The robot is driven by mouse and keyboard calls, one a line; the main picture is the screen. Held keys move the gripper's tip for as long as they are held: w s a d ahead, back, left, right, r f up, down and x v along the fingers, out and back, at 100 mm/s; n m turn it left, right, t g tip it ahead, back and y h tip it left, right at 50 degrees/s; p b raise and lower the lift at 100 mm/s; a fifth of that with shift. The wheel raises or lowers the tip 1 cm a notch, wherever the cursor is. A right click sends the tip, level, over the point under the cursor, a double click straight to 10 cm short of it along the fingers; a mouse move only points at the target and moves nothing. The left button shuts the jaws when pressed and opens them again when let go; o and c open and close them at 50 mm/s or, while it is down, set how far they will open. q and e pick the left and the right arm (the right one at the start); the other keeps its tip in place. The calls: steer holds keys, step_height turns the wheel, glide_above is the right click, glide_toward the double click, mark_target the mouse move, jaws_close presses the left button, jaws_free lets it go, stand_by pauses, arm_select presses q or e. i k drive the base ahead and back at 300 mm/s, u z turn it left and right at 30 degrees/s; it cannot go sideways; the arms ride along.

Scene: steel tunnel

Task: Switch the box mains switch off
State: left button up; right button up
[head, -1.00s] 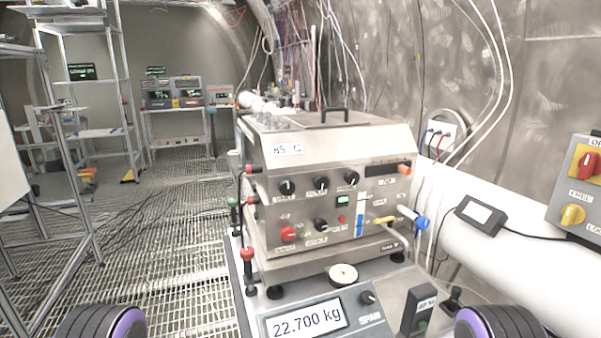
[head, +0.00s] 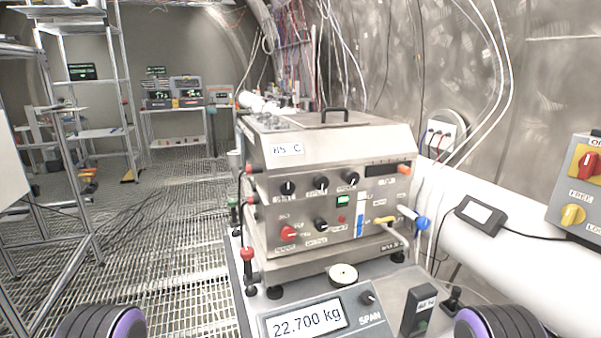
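The steel box (head: 330,153) stands in the middle of the head view on a grey bench. Its front panel carries several black knobs, a red knob (head: 288,232), a green lit switch (head: 343,199) and a small red button (head: 341,219). The panel labels are too small to read, so I cannot tell for sure which control is the mains switch; the green one is lit. Neither of my grippers is in view. Only rounded dark parts of my arms with purple rims show at the bottom left and bottom right corners.
A scale display (head: 306,319) reading 22.700 kg is in front of the box. A small black box (head: 418,311) stands to its right. A grey control box (head: 582,185) with red and yellow knobs is on the right wall. Hoses run beside the steel box; its front is unobstructed.

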mark_target(287, 233)
steer(key=k, duration=1.2)
steer(key=z, duration=1)
steer(key=i, duration=1.35)
steer(key=u, duration=0.7)
